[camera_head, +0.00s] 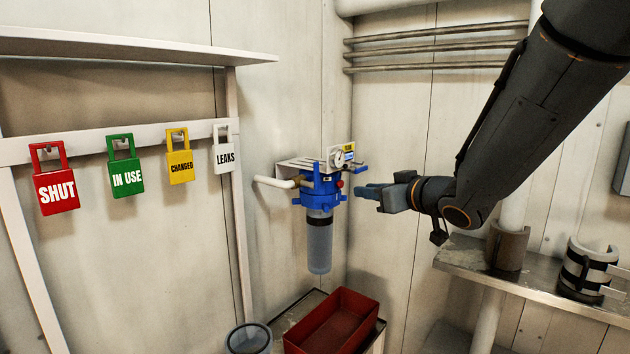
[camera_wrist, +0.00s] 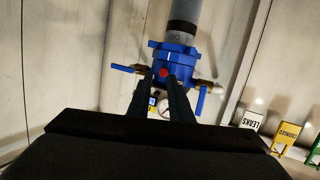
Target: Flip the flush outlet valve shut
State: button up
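A blue filter head (camera_head: 322,190) with a clear bowl (camera_head: 320,245) hangs on the wall bracket. It also shows inverted in the wrist view (camera_wrist: 176,57). Two blue valve levers show in the wrist view: one (camera_wrist: 122,68) at the left, lying nearly sideways, and one (camera_wrist: 201,101) at the right, pointing along the picture's vertical. Neither lever has a readable label, so I cannot tell which is the flush outlet. My gripper (camera_head: 366,191) is right of the filter head; in the wrist view its fingers (camera_wrist: 164,84) are apart and empty, facing the red button (camera_wrist: 164,72).
Tags marked SHUT (camera_head: 56,193), IN USE (camera_head: 127,177), CHANGED (camera_head: 180,167) and LEAKS (camera_head: 224,158) hang on a rail at left. A pressure gauge (camera_head: 339,158) sits atop the filter. A red tray (camera_head: 309,345) stands below. A metal shelf (camera_head: 535,290) is at right.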

aim_at(318, 167)
jog(key=s+a+r+n+g+y+b, duration=0.2)
jog(key=s+a+r+n+g+y, duration=0.1)
jog(key=a+r+n+y, duration=0.3)
jog(key=shift+m+y, duration=0.5)
jog(key=shift+m, duration=0.2)
jog(key=x, duration=0.5)
jog(key=p+x, duration=0.1)
jog(key=x, duration=0.2)
jog(key=shift+f, duration=0.25)
jog(key=shift+c, duration=0.5)
grip_shut()
